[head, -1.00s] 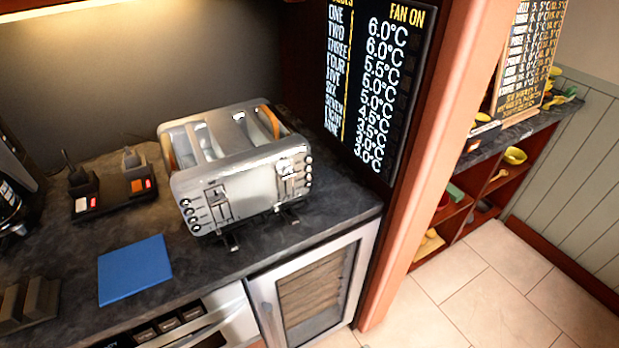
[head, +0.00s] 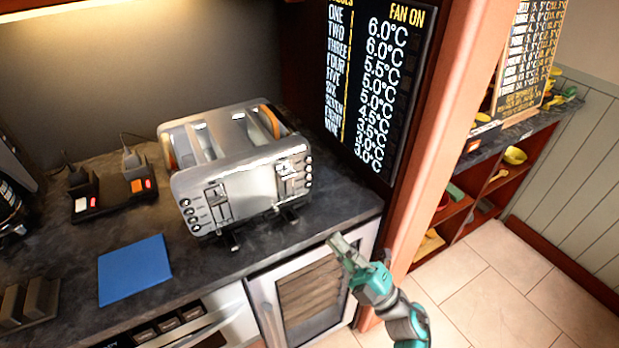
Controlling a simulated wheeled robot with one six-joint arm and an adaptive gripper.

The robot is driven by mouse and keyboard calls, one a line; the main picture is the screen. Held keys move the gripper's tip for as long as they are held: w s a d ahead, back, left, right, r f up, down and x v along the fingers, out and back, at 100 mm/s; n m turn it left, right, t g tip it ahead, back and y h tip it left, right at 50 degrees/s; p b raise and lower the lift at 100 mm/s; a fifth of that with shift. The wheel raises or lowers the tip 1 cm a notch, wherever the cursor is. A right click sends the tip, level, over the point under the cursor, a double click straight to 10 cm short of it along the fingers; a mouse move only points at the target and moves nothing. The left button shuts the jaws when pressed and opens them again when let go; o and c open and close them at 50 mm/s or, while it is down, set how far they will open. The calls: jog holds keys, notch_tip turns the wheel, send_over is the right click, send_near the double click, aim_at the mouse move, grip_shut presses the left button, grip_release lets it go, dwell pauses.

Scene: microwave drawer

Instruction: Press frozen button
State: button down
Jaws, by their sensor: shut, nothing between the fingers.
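A silver toaster (head: 250,185) with several slots stands on the dark counter. Slices of bread show in its outer slots. Its front has columns of small round buttons at the left (head: 192,215) and at the right edge (head: 308,170); their labels are too small to read, so I cannot tell which is the frozen button. Two levers sit on the front. My gripper (head: 338,243) is shut and empty, in front of and to the right of the toaster, apart from it, near the counter's front edge.
A blue square mat (head: 134,269) lies on the counter left of the toaster. A black stand (head: 112,195) with red and white switches is behind it. A glass-door cabinet (head: 312,293) is below the counter. A wooden post (head: 435,130) rises at the right.

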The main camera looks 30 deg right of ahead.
aim_at(309, 177)
jog(key=w+d+r+n+g+y, duration=0.1)
jog(key=w+d+n+g+y, duration=0.1)
jog(key=w+d+n, duration=0.1)
jog(key=w+n, duration=0.1)
jog(key=n, duration=0.1)
jog(key=shift+w+d+r+n+g+y, duration=0.3)
jog(key=shift+r+g+y, duration=0.1)
jog(key=shift+w, duration=0.1)
jog(key=shift+w, duration=4.3)
jog(key=shift+w, duration=0.2)
jog(key=shift+w, duration=0.2)
jog(key=shift+w, duration=0.4)
jog(key=shift+s, duration=0.85)
